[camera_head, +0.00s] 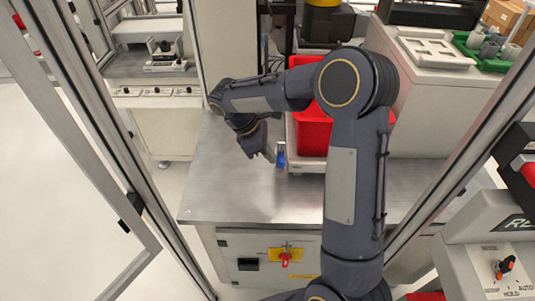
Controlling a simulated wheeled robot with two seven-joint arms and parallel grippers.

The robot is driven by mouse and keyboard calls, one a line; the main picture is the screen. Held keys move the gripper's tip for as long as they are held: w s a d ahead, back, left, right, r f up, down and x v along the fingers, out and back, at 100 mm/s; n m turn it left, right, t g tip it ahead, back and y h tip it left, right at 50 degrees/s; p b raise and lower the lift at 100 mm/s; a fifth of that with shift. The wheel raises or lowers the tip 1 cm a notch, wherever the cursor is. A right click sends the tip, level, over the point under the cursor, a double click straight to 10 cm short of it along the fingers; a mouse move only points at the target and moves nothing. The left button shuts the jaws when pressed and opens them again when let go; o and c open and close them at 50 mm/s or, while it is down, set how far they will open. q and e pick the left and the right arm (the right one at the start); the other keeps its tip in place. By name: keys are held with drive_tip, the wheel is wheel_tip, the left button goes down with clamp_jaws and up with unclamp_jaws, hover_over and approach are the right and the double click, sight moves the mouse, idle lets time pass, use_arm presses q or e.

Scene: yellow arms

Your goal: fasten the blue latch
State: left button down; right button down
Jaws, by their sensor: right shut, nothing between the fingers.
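The blue latch (281,157) is a small blue piece at the front left of the white base under the red bin (312,138). My right gripper (269,153) is shut and empty, just left of the blue latch. It points down toward the latch; I cannot tell whether it touches it. My right arm crosses the middle of the view and hides part of the red bin and the table behind it. At this size I cannot tell the latch's exact position. My left gripper is not in view.
The steel table (225,190) is bare on the left and along the front. A yellow and red switch (285,254) sits on the cabinet front below. Metal frame posts stand at left and right. A green tray (484,52) with grey parts is at the back right.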

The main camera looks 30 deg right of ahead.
drive_tip(key=shift+s+d+y, duration=0.2)
drive_tip(key=shift+d+y, duration=0.05)
drive_tip(key=shift+y, duration=0.05)
drive_tip(key=shift+s+d+r+t+y+b, duration=0.1)
drive_tip(key=shift+s+d+t+y+b, duration=0.05)
drive_tip(key=shift+s+d+t+y, duration=0.2)
drive_tip(key=shift+s+d+r+t+y+b, duration=0.15)
drive_tip(key=shift+d+t+y, duration=0.1)
drive_tip(key=shift+d+y, duration=0.15)
drive_tip(key=s+d+f+t+y+b, duration=0.5)
drive_tip(key=y+b, duration=0.7)
drive_tip(key=b, duration=0.9)
drive_tip(key=shift+s+d+f+t+b, duration=0.3)
drive_tip(key=shift+d+f+t, duration=0.9)
drive_tip(key=shift+d, duration=0.9)
drive_tip(key=shift+r, duration=0.15)
drive_tip(key=v, duration=0.7)
drive_tip(key=shift+s+d+r, duration=0.15)
drive_tip(key=shift+d+r, duration=0.1)
drive_tip(key=shift+d, duration=0.05)
